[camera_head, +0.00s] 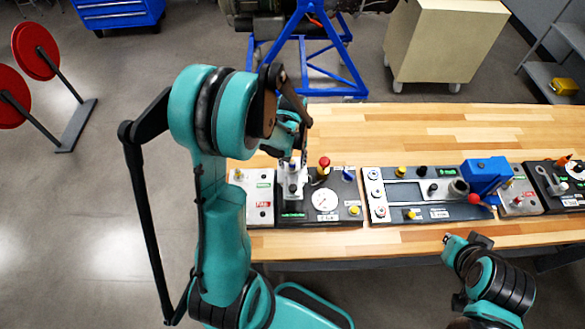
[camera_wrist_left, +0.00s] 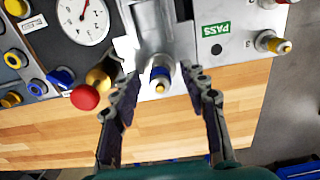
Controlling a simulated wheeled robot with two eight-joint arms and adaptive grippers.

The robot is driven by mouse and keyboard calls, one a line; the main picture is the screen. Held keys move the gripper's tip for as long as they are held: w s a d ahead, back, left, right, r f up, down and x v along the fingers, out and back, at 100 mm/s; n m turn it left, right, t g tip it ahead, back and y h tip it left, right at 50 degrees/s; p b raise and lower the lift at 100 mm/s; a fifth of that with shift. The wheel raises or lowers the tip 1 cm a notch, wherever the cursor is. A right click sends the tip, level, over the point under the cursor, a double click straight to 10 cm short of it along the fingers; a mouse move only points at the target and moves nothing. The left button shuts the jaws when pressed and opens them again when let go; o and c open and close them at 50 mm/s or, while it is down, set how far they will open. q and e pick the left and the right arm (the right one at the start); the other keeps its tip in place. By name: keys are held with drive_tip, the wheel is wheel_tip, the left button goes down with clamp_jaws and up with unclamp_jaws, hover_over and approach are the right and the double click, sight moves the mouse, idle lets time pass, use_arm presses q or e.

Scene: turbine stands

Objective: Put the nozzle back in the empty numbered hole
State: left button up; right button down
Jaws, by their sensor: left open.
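A metal nozzle with a blue band and yellow tip (camera_wrist_left: 160,76) stands in a silver fixture (camera_wrist_left: 150,25) in the left wrist view. My left gripper (camera_wrist_left: 160,104) is open, its fingers on either side of the nozzle with gaps visible. In the head view this gripper (camera_head: 294,152) is over the silver fixture (camera_head: 292,185), partly hidden by my arm. A pale panel (camera_wrist_left: 213,12) with a green PASS label and a dark hole adjoins the fixture. A similar yellow-tipped metal piece (camera_wrist_left: 272,43) stands near a "3". My right gripper (camera_head: 466,242) is at the bench's front edge; its jaws are unclear.
A gauge (camera_head: 325,200), a red knob (camera_head: 324,161) and yellow and blue knobs sit close right of the fixture. The wooden bench (camera_head: 400,125) is clear behind the panels.

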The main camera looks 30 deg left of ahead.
idle(0.4)
use_arm(q)
drive_tip(key=shift+b, duration=0.45)
clamp_jaws()
